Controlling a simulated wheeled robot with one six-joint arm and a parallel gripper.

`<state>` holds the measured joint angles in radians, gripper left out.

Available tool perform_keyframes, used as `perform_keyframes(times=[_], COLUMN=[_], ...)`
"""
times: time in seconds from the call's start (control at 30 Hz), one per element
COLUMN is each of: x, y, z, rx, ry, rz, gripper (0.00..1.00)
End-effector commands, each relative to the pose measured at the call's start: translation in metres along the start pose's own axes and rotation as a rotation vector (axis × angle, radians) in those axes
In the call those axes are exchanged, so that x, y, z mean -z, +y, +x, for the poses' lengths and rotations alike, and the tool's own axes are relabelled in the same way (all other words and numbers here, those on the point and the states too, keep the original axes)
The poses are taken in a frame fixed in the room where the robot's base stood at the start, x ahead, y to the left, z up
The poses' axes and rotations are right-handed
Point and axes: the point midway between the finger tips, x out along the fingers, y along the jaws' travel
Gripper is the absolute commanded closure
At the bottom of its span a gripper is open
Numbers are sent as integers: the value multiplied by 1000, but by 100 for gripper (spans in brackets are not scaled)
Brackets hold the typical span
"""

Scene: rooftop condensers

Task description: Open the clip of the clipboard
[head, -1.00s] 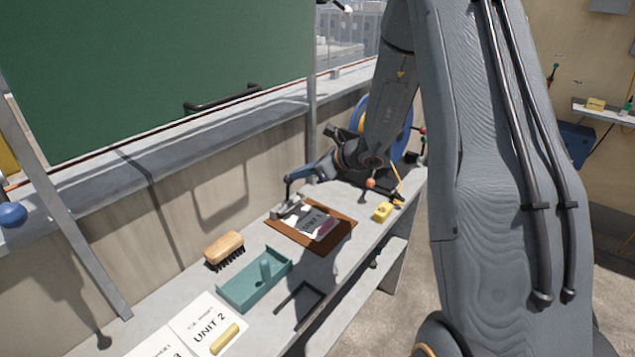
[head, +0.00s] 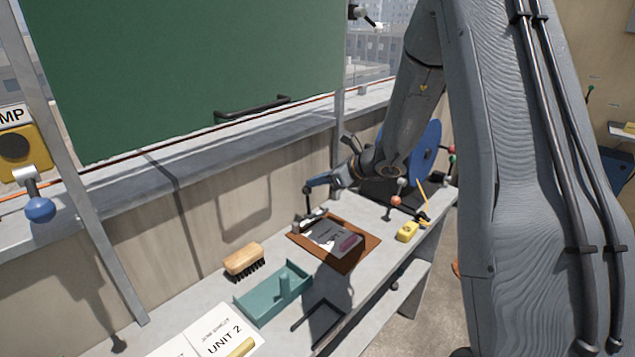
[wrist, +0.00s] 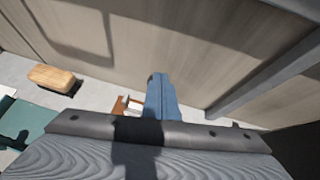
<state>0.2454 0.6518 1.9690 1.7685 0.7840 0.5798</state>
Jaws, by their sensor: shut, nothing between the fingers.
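The brown clipboard (head: 362,252) lies on the grey bench in the head view, with a pale sheet (head: 325,233) on it that is partly in shadow. Its metal clip (head: 309,219) is at the far left edge, near the wall. It is too small to tell whether the clip is open or shut. My gripper (head: 307,190) is shut and empty, with its blue fingers above the clip end. I cannot tell whether it touches the clip.
A yellow item (head: 408,231) sits right of the clipboard. The concrete wall (head: 215,205) runs close behind the bench.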

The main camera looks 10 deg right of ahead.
Motion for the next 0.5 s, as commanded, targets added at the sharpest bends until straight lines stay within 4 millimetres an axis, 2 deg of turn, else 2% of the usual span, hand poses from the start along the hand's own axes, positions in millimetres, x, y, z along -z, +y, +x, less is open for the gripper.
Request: perform_keyframes(times=[0.17, 0.27, 0.4, 0.5], x=[0, 0, 3, -9], y=[0, -2, -6, -8], z=[-4, -15, -39, -52], rx=[-2, -1, -1, 1], ry=[-1, -2, -1, -4], rz=[0, -1, -1, -7], gripper=[100, 100, 100, 100])
